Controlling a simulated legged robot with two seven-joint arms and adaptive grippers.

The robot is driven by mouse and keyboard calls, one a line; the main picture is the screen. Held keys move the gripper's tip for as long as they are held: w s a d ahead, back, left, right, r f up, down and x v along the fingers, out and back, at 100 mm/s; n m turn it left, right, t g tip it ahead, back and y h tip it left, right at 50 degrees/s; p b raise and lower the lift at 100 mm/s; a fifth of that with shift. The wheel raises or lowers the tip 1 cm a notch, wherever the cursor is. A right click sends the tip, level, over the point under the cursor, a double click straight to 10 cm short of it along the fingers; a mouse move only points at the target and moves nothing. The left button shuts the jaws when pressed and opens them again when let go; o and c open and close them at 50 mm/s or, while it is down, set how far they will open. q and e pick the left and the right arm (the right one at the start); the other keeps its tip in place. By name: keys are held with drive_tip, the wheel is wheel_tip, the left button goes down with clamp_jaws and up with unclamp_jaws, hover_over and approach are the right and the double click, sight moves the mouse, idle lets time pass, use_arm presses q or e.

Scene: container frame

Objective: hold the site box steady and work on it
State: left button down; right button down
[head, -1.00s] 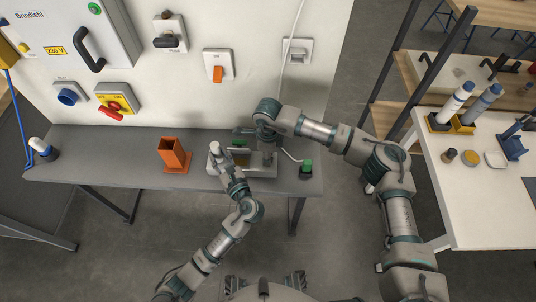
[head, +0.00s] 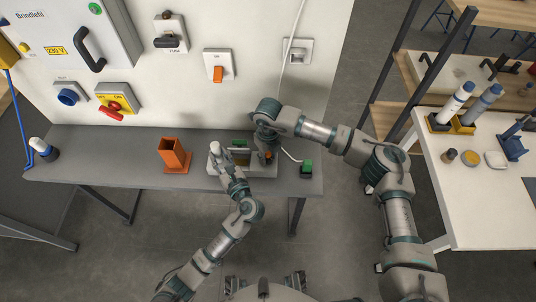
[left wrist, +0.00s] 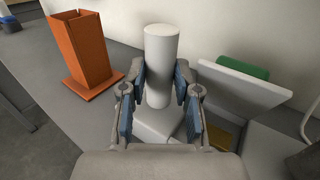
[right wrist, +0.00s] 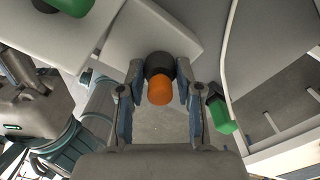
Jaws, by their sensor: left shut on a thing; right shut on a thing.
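The site box (head: 243,170) is a pale grey box on the grey bench, with a green part at its back edge and a brass-coloured area inside. A white upright cylinder (left wrist: 160,60) rises at its left end. My left gripper (left wrist: 160,95) is shut on this cylinder, with a finger on each side; it also shows in the head view (head: 221,164). My right gripper (right wrist: 158,90) is shut on a black knob with an orange end (right wrist: 160,88) at the box's right side. In the head view my right gripper (head: 267,147) partly covers that end of the box.
An orange open holder (head: 175,157) stands left of the box. A green-and-black block (head: 306,169) sits to its right near the bench edge. A white-and-blue bottle (head: 43,149) is at the far left. Switches and a panel are on the wall behind.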

use_arm(q)
drive_tip(key=shift+d, duration=0.25)
use_arm(e)
drive_tip(key=shift+a+m, duration=0.15)
drive_tip(key=shift+m, duration=0.25)
drive_tip(key=c, duration=0.8)
unclamp_jaws()
use_arm(q)
drive_tip(key=shift+a, duration=0.1)
use_arm(e)
drive_tip(key=shift+o, duration=0.2)
use_arm(q)
drive_tip(key=shift+a, duration=0.1)
use_arm(e)
wheel_tip(320, 180, up, 12)
drive_tip(key=shift+f, duration=0.1)
